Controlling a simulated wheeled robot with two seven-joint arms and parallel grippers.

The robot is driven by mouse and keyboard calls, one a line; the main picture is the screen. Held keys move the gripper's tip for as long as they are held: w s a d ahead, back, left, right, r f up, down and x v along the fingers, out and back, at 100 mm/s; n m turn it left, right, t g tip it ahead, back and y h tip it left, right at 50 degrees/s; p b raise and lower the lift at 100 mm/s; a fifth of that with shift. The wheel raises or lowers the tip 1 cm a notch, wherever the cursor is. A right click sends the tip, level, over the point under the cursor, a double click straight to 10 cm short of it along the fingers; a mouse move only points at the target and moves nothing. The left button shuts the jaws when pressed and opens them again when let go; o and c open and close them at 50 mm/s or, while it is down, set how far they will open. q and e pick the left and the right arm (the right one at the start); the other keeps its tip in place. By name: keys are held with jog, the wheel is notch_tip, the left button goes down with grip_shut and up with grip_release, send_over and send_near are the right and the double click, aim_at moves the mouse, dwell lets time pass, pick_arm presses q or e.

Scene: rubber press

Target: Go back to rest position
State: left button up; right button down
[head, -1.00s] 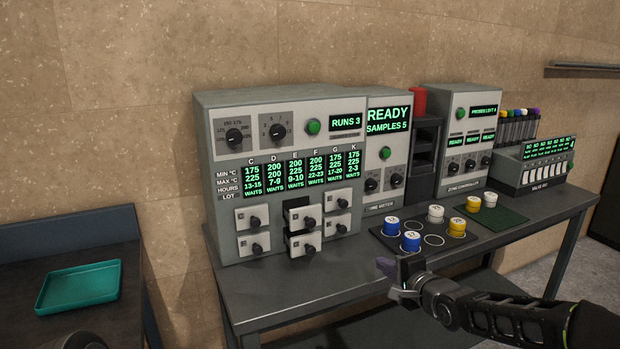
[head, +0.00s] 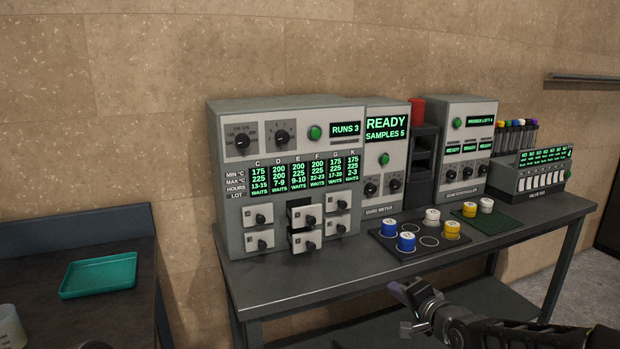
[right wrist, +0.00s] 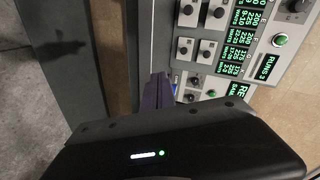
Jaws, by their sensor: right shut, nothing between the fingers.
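My right gripper (head: 399,291) is in front of the bench's front edge in the head view, below the black sample tray, with nothing in it. Its purple fingers (right wrist: 157,92) are together in the right wrist view, pointing toward the grey press cabinet (head: 232,192). The cabinet reads RUNS 3, and one drawer slot in its middle column is dark and open. My left gripper is not in view.
The metal bench (head: 281,286) carries a black tray (head: 393,252) with blue, white and yellow pots, and a green mat (head: 505,222) with two pots. A teal tray (head: 98,275) lies on the left table (head: 95,318). Open space lies before the bench.

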jog(key=s+a+f+n+g, duration=0.35)
jog(key=s+f, duration=0.45)
jog(key=f, duration=0.5)
jog(key=s+a+f+n+g, duration=0.2)
jog(key=s+a+f+g, duration=0.15)
jog(key=s+f, duration=0.7)
jog(key=s+a+f+n+g, duration=0.1)
jog(key=s+f, duration=0.3)
jog(key=s, duration=0.4)
jog(key=s+a+f+n+g, duration=0.1)
jog(key=s+a+f+g, duration=0.2)
jog(key=s+f, duration=0.2)
jog(key=s+a+f+n+g, duration=0.1)
jog(key=s+f, duration=0.4)
jog(key=s, duration=0.6)
jog(key=shift+s+a+f+g, duration=0.15)
jog(key=shift+a+g, duration=0.35)
jog(key=shift+a, duration=0.15)
